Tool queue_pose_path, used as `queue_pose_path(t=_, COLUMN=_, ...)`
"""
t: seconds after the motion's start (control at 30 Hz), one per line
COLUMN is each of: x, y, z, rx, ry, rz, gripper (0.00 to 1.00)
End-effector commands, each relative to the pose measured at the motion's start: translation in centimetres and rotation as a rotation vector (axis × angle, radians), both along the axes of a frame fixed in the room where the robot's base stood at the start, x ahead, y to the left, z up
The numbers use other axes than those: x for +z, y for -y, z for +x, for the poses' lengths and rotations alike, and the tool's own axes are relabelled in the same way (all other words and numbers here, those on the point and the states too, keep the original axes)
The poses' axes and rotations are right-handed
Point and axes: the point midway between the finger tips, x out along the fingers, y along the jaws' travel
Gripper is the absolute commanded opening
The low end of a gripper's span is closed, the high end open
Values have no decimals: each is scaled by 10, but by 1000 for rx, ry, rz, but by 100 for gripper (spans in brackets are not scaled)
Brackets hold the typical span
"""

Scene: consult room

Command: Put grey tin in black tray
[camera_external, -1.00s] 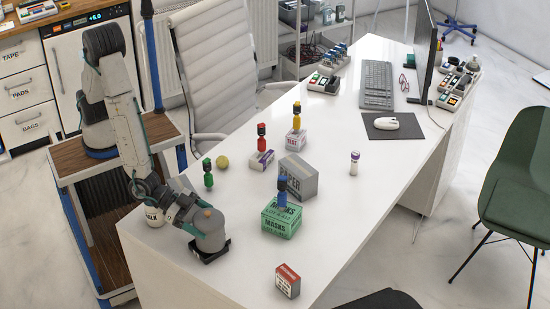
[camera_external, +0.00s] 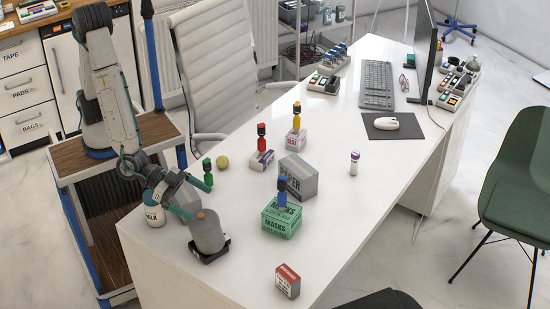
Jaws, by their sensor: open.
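The grey tin (camera_external: 207,234) is a rounded can that stands upright near the desk's left end. It stands in the low black tray (camera_external: 221,256), whose dark rim shows around its base. My gripper (camera_external: 192,200) is open just behind and above the tin, with its teal fingers apart. The tin stands clear of a grip, though I cannot tell whether a finger still touches it. The far side of the tray is hidden by the tin.
A white jar (camera_external: 154,211) stands left of my gripper and a green figure (camera_external: 208,173) stands behind it. A green masks box (camera_external: 282,219), grey paper box (camera_external: 299,175) and red box (camera_external: 288,282) lie right. The front desk between is clear.

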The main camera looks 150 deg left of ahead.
Motion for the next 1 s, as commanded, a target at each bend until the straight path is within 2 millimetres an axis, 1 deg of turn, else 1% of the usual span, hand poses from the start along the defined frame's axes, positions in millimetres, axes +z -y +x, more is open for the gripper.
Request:
queue_pose_path(t=0.1, x=7, y=0, z=0, rx=-1, ry=0, rz=0, gripper=100)
queue_pose_path(t=0.27, x=10, y=1, z=0, rx=-4, ry=-1, rz=-2, gripper=100)
queue_pose_path(t=0.37, x=17, y=8, z=0, rx=-36, ry=-4, rz=-33, gripper=100)
queue_pose_path(t=0.47, x=36, y=29, z=-2, rx=-127, ry=-19, rz=-111, gripper=100)
queue_pose_path(t=0.57, x=63, y=62, z=-16, rx=-266, ry=-66, rz=-214, gripper=100)
queue_pose_path(t=0.6, x=74, y=76, z=-26, rx=-327, ry=-96, rz=-253, gripper=100)
queue_pose_path(t=0.67, x=88, y=96, z=-47, rx=-413, ry=-153, rz=-304, gripper=100)
queue_pose_path(t=0.7, x=97, y=108, z=-62, rx=-465, ry=-195, rz=-331, gripper=100)
queue_pose_path(t=0.77, x=108, y=123, z=-90, rx=-537, ry=-268, rz=-364, gripper=100)
queue_pose_path(t=0.8, x=114, y=131, z=-110, rx=-577, ry=-319, rz=-380, gripper=100)
queue_pose_path(t=0.87, x=122, y=140, z=-144, rx=-629, ry=-405, rz=-397, gripper=100)
queue_pose_path(t=0.9, x=127, y=144, z=-168, rx=-656, ry=-464, rz=-401, gripper=100)
queue_pose_path(t=0.97, x=132, y=147, z=-206, rx=-684, ry=-560, rz=-405, gripper=100)
queue_pose_path(t=1.0, x=135, y=146, z=-231, rx=-694, ry=-623, rz=-402, gripper=100)
